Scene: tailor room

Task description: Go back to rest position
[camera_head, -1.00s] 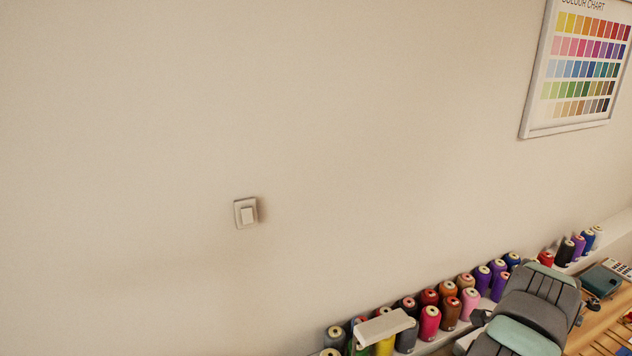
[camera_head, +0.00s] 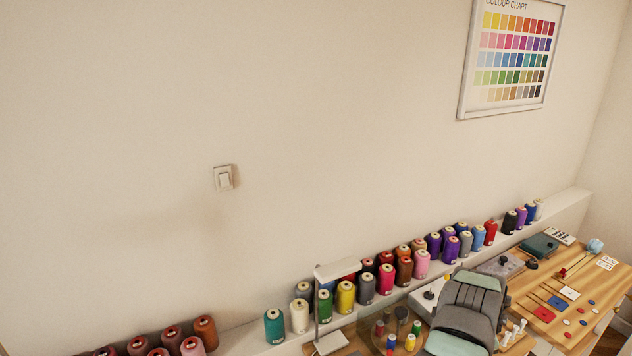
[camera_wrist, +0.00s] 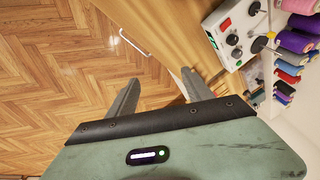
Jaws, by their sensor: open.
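My gripper (camera_wrist: 158,92) shows in the wrist view with its two fingers spread apart and nothing between them. Behind the fingers are the wooden floor and the edge of the wooden table. In the head view my arm is folded above the table at the lower right, and its fingers cannot be made out there.
The wooden table (camera_head: 600,290) holds buttons, pins and coloured cards. Several thread spools (camera_head: 345,297) line a wall ledge (camera_head: 563,208) behind it. A white lamp (camera_head: 338,270) stands left of my arm. A control box (camera_wrist: 232,35) with knobs shows in the wrist view. Open floor (camera_wrist: 60,70) lies left.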

